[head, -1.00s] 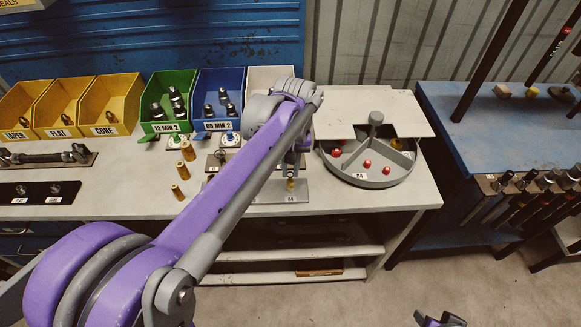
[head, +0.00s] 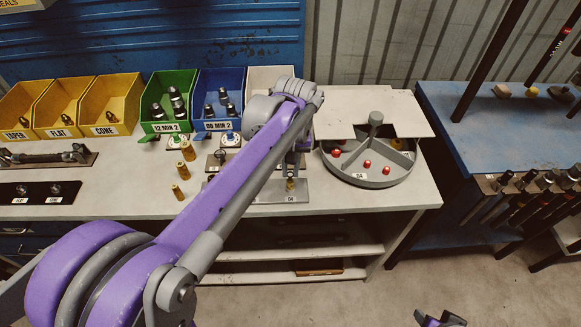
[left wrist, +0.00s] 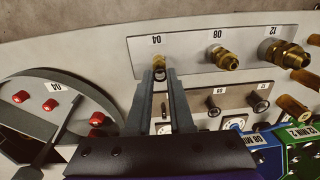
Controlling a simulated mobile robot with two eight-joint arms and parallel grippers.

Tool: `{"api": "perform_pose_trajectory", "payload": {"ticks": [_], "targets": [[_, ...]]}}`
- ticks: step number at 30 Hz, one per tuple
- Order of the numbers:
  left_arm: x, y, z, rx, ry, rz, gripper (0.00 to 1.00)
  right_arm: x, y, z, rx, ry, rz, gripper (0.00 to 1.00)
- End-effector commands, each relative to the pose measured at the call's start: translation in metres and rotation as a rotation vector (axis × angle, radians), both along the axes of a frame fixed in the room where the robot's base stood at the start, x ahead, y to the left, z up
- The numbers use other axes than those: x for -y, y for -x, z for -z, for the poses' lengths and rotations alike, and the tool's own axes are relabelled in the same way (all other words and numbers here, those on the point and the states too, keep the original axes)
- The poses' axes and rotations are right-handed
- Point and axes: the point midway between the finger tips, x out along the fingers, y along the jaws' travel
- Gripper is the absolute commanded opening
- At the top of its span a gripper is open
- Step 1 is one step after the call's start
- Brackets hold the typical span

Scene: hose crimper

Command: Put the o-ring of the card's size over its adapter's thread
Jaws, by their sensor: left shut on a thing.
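A grey plate (left wrist: 188,62) on the bench carries brass adapters labelled 04, 08 and 12. The 08 adapter (left wrist: 226,60) and the larger 12 adapter (left wrist: 284,54) stand clear of my fingers. My left gripper (left wrist: 160,76) is at the small 04 adapter (left wrist: 159,64), with its fingertips close around it. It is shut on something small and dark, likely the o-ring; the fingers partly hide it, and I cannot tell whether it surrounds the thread. In the head view, the 04 adapter (head: 290,185) shows below my left gripper.
A round grey tray (head: 375,180) with red pieces stands right of the plate, under a pale board (head: 365,112). Loose brass fittings (head: 187,151) stand to the left. A green bin (head: 165,126) and a blue bin (head: 217,125) stand behind. The bench front is clear.

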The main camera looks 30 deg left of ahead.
Motion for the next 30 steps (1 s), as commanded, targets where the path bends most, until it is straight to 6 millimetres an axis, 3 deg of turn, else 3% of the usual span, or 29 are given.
{"api": "perform_pose_trajectory", "payload": {"ticks": [22, 23, 24, 28, 30], "targets": [[0.0, 0.0, 0.018, 0.0, 0.0, 0.0, 0.0, 0.0, 0.003, 0.013, -0.006, 0.0, 0.0, 0.5], [0.0, 0.0, 0.018, 0.0, 0.0, 0.0, 0.25, 0.0, 0.003, 0.012, -0.006, 0.0, 0.0, 0.5], [0.0, 0.0, 0.017, 0.0, 0.0, 0.0, 0.33, 0.0, 0.003, 0.012, -0.006, 0.0, 0.0, 0.5], [0.0, 0.0, 0.017, 0.0, 0.0, 0.0, 0.55, 0.0, 0.003, 0.012, -0.006, 0.0, 0.0, 0.5], [0.0, 0.0, 0.017, 0.0, 0.0, 0.0, 0.55, 0.0, 0.003, 0.012, -0.006, 0.0, 0.0, 0.5]]}}
